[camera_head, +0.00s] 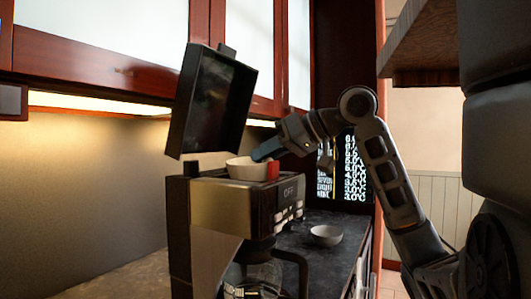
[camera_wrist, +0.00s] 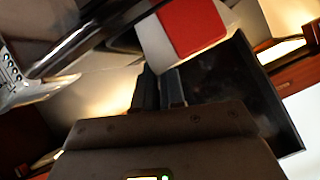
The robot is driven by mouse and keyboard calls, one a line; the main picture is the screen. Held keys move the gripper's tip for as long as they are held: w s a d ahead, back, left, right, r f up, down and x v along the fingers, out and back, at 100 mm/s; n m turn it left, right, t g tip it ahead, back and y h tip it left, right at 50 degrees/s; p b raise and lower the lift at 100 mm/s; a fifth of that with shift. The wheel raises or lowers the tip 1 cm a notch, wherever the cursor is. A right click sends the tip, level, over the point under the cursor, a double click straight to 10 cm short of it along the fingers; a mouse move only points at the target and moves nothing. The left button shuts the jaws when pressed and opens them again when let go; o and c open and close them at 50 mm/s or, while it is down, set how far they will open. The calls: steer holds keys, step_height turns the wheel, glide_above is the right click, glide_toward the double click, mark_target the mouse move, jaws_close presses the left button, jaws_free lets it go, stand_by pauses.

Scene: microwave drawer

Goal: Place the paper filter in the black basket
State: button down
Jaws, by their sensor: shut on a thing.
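The paper filter (camera_head: 245,168) is a pale cup shape with a red patch on its right side. It is at the open top of the coffee maker (camera_head: 230,205); I cannot tell whether it touches it. My gripper (camera_head: 262,154) reaches in from the right and is shut on the filter. In the wrist view, the white filter with its red square (camera_wrist: 190,25) is just beyond the fingers (camera_wrist: 160,85). I cannot make out the black basket; the machine's front and the filter hide the inside of its top.
The coffee maker's black lid (camera_head: 212,105) stands open above and behind the filter. A glass carafe (camera_head: 252,275) sits below. A small grey bowl (camera_head: 326,236) is on the dark counter (camera_head: 325,262) to the right. Cabinets (camera_head: 110,50) hang overhead.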

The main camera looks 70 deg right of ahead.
steer(key=shift+f, duration=0.2)
steer(key=c, duration=1.2)
jaws_free()
steer(key=shift+r, duration=0.1)
steer(key=v, duration=0.6)
steer(key=r+v, duration=0.1)
steer(key=v, duration=0.5)
